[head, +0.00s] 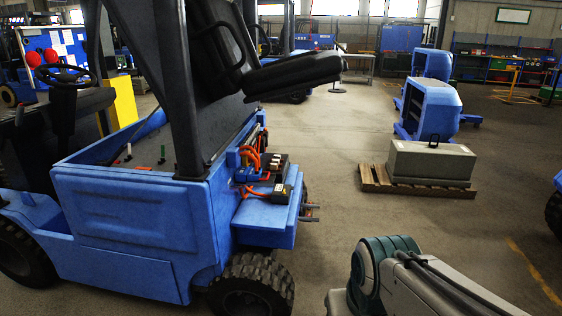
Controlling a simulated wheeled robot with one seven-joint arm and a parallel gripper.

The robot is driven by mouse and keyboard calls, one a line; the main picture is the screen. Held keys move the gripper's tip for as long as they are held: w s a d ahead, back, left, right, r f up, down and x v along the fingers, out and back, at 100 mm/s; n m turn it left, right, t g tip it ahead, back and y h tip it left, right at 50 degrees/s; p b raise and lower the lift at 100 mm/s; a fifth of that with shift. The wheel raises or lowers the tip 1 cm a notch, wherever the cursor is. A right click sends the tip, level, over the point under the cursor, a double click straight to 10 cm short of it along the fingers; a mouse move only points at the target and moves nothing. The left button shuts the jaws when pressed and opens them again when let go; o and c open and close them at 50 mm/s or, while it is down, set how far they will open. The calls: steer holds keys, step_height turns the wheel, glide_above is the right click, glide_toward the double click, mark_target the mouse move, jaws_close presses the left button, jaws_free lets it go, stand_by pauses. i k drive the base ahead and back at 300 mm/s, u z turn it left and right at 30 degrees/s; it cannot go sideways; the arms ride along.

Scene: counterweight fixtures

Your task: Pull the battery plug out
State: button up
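A blue forklift (140,215) stands at the left with its black seat (290,75) tipped up. At its rear corner is an open bay with orange cables (252,157). A small blue connector (250,174) sits among the cables, beside a dark block with pale tops (277,165). A black box with a yellowish label (276,191) lies on the blue ledge (262,214) in front, with an orange cable beside it. I cannot tell for certain which piece is the battery plug; the parts are small. My gripper is out of view; only my arm shows at the bottom right.
A grey counterweight block (430,163) with a black handle rests on a wooden pallet (415,190) at the right. Blue rounded units (428,110) stand behind it. The forklift's rear wheel (252,287) juts out below the ledge. Concrete floor (345,215) between forklift and pallet is clear.

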mark_target(252, 176)
steer(key=z, duration=0.7)
steer(key=i, duration=1.25)
steer(key=z, duration=0.5)
steer(key=i, duration=1.45)
steer(key=u, duration=1.45)
steer(key=i, duration=0.85)
steer(key=u, duration=0.85)
